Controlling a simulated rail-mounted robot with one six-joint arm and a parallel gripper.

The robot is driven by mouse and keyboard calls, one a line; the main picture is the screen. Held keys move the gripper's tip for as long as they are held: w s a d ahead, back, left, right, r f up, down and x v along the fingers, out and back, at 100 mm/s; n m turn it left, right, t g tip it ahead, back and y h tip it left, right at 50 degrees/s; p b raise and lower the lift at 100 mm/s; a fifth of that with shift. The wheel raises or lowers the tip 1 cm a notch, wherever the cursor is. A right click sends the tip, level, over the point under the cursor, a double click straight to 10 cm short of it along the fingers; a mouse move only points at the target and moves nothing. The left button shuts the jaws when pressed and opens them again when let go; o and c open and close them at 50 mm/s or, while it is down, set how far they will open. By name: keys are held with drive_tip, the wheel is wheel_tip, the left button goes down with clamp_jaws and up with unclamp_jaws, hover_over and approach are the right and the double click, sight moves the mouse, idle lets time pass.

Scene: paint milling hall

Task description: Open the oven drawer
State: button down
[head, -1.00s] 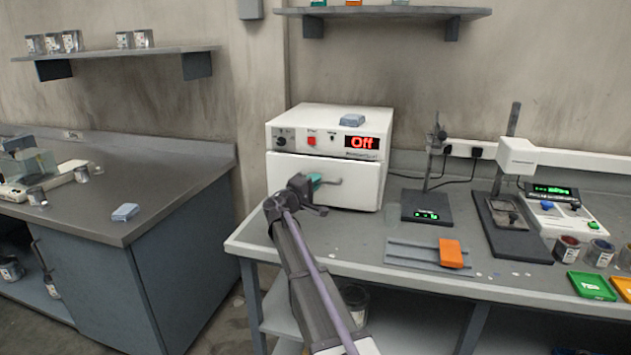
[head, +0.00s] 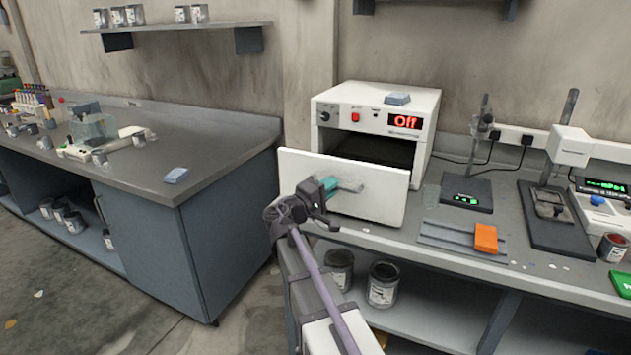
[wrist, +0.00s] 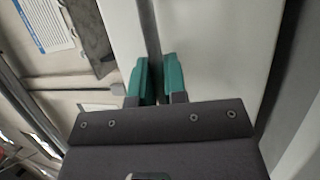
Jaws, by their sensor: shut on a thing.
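The white oven (head: 425,104) stands on the grey bench, with its red display reading "Off". Its drawer front (head: 378,196) stands well out from the body, and a dark opening (head: 377,150) shows behind it. My gripper (head: 328,187) is at the front of the drawer, its teal fingers shut on the grey handle (head: 352,187). In the wrist view the teal fingers (wrist: 158,78) are close together against a pale panel, with a thin dark bar between them; the handle is mostly hidden there.
A light blue block (head: 397,98) lies on top of the oven. To the right are a scale (head: 466,194), an orange block (head: 486,238) on a grey rail plate and a stand (head: 553,205). Paint cans (head: 383,284) sit under the bench. The left counter (head: 200,150) is separated by a floor gap.

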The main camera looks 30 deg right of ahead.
drive_tip(key=shift+s+a, duration=0.35)
drive_tip(key=shift+a, duration=0.05)
drive_tip(key=c, duration=1.5)
unclamp_jaws()
drive_tip(key=shift+o, duration=0.2)
drive_tip(key=b+v, duration=0.1)
drive_tip(key=v, duration=0.9)
drive_tip(key=shift+a+b, duration=0.35)
drive_tip(key=shift+b, duration=0.05)
drive_tip(key=shift+s+f, duration=0.1)
